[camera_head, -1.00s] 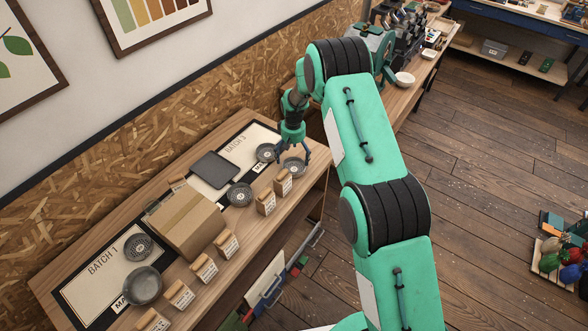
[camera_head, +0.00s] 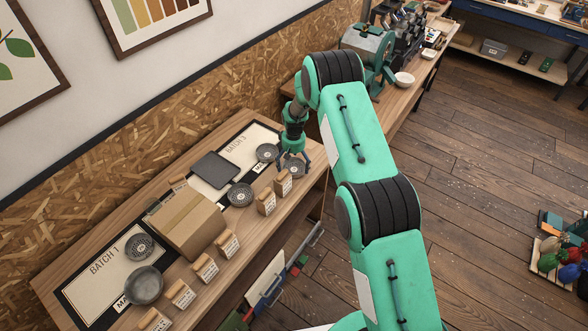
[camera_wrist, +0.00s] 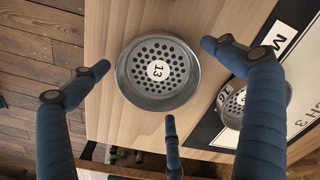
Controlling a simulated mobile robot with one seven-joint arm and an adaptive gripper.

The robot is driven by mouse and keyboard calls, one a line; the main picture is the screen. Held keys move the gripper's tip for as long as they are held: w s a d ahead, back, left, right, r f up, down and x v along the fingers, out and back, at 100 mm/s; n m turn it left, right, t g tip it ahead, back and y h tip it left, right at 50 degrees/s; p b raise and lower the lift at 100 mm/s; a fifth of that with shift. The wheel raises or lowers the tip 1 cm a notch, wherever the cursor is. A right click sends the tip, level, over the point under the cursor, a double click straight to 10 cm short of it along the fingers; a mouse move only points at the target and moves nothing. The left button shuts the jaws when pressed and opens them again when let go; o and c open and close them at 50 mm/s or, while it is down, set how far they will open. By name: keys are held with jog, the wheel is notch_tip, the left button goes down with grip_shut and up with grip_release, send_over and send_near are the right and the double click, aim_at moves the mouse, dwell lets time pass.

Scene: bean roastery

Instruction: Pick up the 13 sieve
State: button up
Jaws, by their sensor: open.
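The 13 sieve (camera_wrist: 158,92) is a round grey metal pan with a perforated bottom and a white label marked 13. In the wrist view it lies on the wooden table, between my three dark blue fingers. My gripper (camera_wrist: 155,65) is open around it, with nothing held; the fingertips look apart from its rim. In the head view my gripper (camera_head: 294,163) is at the table's right end, over the 13 sieve (camera_head: 293,169), which the fingers partly cover.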

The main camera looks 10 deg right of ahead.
aim_at(294, 169)
dwell(0.4)
jog(key=c, duration=1.1)
jog(key=shift+r, duration=0.15)
notch_tip(294, 169, up, 10)
jog(key=b, duration=0.1)
dwell(0.5)
